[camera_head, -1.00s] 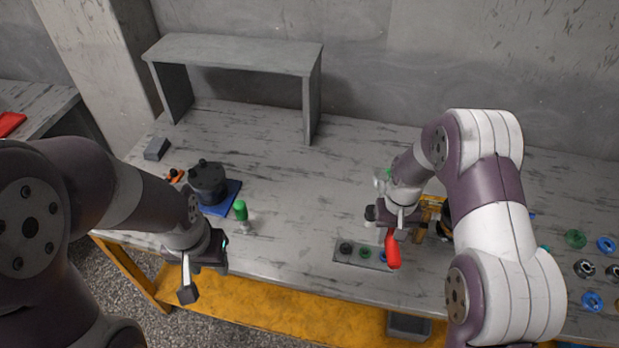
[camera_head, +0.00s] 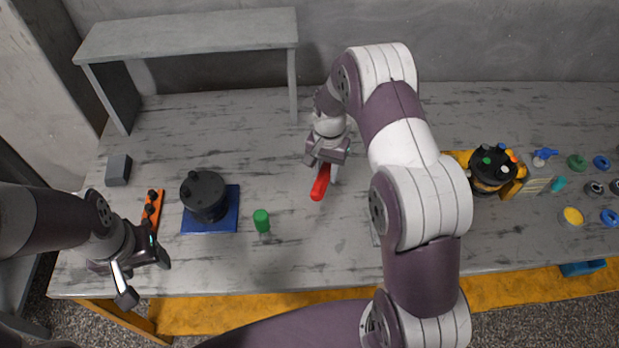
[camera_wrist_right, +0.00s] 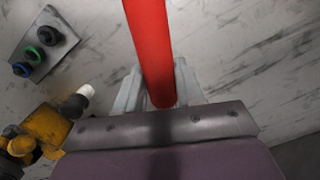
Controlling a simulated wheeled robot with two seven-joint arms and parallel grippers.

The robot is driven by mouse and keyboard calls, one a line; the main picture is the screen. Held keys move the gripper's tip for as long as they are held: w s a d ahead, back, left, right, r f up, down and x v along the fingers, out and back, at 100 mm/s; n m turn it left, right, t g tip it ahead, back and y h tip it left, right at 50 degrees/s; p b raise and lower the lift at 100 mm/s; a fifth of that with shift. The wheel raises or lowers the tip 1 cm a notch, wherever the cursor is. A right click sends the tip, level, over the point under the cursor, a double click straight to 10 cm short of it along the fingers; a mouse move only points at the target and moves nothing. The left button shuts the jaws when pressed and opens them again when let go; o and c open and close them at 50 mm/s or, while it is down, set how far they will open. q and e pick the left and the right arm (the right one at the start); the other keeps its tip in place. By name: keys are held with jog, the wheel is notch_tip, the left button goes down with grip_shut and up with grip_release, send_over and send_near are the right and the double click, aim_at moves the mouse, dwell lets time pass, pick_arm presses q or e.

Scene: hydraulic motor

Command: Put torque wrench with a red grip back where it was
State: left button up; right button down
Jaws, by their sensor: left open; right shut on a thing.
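The torque wrench's red grip (camera_head: 320,182) shows below my right gripper (camera_head: 327,168) in the head view. In the right wrist view the red grip (camera_wrist_right: 151,48) runs up from between the fingers of my right gripper (camera_wrist_right: 160,92), which is shut on it. The rest of the wrench is hidden by the gripper and arm. The wrench is over the middle of the table, and I cannot tell whether it touches the top. My left gripper (camera_head: 140,272) is open and empty near the table's front left edge.
A black motor (camera_head: 204,195) stands on a blue plate (camera_head: 226,221), with an orange holder (camera_head: 152,212) to its left. A green-topped tool (camera_head: 261,220) stands nearby. A grey shelf (camera_head: 190,32) is behind. A yellow fixture (camera_head: 462,158) with another motor (camera_head: 489,172) is right. A bit tray (camera_wrist_right: 43,45) shows in the wrist view.

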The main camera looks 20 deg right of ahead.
jog(key=a+f, duration=0.1)
jog(key=w+a+f, duration=0.1)
jog(key=a, duration=0.1)
jog(key=a+f, duration=0.1)
jog(key=shift+w+a+p, duration=0.15)
jog(key=shift+a+p, duration=0.15)
jog(key=shift+p, duration=0.1)
notch_tip(320, 180, down, 4)
jog(key=shift+a+r+p, duration=0.1)
jog(key=shift+r+p, duration=0.1)
jog(key=shift+p, duration=0.35)
jog(key=shift+f, duration=0.4)
jog(key=c, duration=0.7)
grip_release()
